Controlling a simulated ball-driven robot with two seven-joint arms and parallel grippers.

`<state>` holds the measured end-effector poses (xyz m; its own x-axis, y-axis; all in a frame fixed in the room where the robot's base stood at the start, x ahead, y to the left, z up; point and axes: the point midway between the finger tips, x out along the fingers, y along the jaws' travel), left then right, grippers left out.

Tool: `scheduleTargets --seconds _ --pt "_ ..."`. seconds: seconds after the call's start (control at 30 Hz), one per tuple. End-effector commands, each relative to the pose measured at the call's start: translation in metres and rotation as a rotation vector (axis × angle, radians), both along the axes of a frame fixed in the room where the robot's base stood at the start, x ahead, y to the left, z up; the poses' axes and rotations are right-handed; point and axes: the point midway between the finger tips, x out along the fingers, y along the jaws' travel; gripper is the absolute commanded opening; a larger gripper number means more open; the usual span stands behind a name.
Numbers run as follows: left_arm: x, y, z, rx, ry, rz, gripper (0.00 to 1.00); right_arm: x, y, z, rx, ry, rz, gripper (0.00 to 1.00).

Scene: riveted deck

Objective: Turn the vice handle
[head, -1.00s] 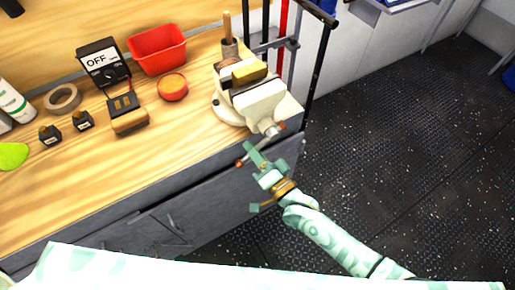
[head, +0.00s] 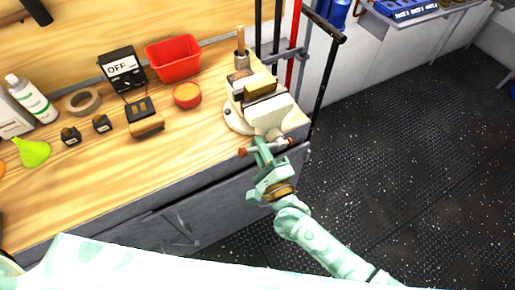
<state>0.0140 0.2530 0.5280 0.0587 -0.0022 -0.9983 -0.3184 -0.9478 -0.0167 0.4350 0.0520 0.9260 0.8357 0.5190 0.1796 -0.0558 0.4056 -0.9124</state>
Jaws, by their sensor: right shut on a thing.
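A cream bench vice (head: 266,110) stands at the right front corner of the wooden workbench (head: 100,190). A yellowish block (head: 260,86) sits at the vice's jaws. The vice handle (head: 244,152) is a bar at the front of the vice with reddish ends, one to the left and one to the right of my gripper. My right gripper (head: 264,148) reaches up from below and is shut on the handle near its middle. The fingertips partly hide the bar. My left gripper is out of view.
Black and red poles (head: 297,45) rise behind the vice. The dark floor at right is open.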

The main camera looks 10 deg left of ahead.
Motion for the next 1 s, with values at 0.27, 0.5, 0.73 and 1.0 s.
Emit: scheduleTargets --seconds 0.27,0.5,0.73,1.0 --pt "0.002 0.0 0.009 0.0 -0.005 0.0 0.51 0.001 -0.006 0.008 0.145 0.112 -0.002 0.0" --pt "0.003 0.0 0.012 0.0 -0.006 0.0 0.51 0.003 -0.009 0.012 0.211 0.161 -0.003 0.0" --pt "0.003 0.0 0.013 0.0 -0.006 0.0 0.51 0.004 -0.01 0.012 0.231 0.178 -0.003 0.0" --pt "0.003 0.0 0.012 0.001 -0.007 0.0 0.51 0.004 -0.01 0.011 0.231 0.179 -0.004 0.0"
